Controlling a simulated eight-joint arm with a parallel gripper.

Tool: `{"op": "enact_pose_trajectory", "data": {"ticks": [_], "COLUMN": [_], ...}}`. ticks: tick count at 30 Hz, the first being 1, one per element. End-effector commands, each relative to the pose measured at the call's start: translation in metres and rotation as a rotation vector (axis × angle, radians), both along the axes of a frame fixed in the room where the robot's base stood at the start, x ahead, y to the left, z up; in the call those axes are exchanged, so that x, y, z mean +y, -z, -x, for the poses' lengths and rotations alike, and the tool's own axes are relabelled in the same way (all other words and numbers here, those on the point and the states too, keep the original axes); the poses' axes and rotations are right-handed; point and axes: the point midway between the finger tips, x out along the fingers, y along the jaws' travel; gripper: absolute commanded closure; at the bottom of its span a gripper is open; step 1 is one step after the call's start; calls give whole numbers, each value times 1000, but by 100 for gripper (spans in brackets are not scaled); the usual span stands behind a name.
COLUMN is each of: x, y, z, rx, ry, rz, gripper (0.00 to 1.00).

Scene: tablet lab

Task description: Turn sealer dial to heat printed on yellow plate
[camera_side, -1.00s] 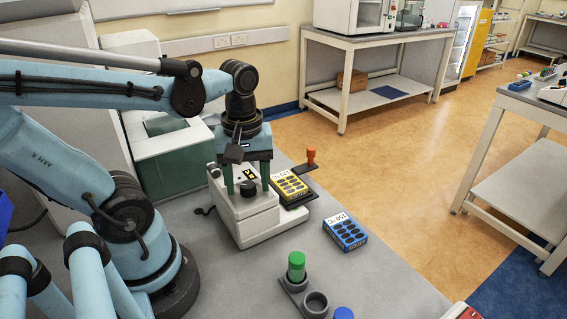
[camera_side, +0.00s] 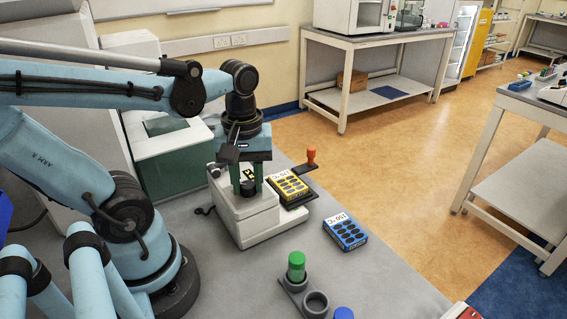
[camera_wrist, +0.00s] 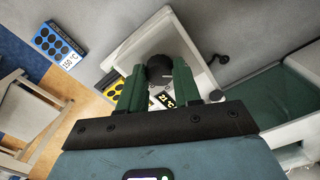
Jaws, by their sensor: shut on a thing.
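The sealer (camera_side: 258,224), a white machine, stands on the grey bench in front of my arm. Its black round dial (camera_side: 248,190) shows between my green fingers. My gripper (camera_side: 248,184) is shut on the dial. The dial (camera_wrist: 159,68) also shows between the fingertips in the wrist view. A small black display (camera_wrist: 167,101) with yellow digits ending in °C sits by the dial; its number is hard to read. The yellow plate (camera_side: 289,186) with dark round spots lies at the sealer's right side; its printed heat is too small to read surely.
A blue plate (camera_side: 345,232) printed 150 °C lies to the right on the bench. A green-capped vial (camera_side: 296,266) stands in a grey holder beside an empty ring (camera_side: 316,302). A red-orange handle (camera_side: 311,158) rises behind the yellow plate. Bench between the plates and holder is clear.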

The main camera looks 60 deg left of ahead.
Motion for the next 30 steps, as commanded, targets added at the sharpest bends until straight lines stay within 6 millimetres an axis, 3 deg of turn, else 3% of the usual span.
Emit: {"op": "enact_pose_trajectory", "data": {"ticks": [30], "x": [0], "y": [0], "z": [0], "rx": [2], "ry": [914], "rz": [1], "gripper": [98]}}
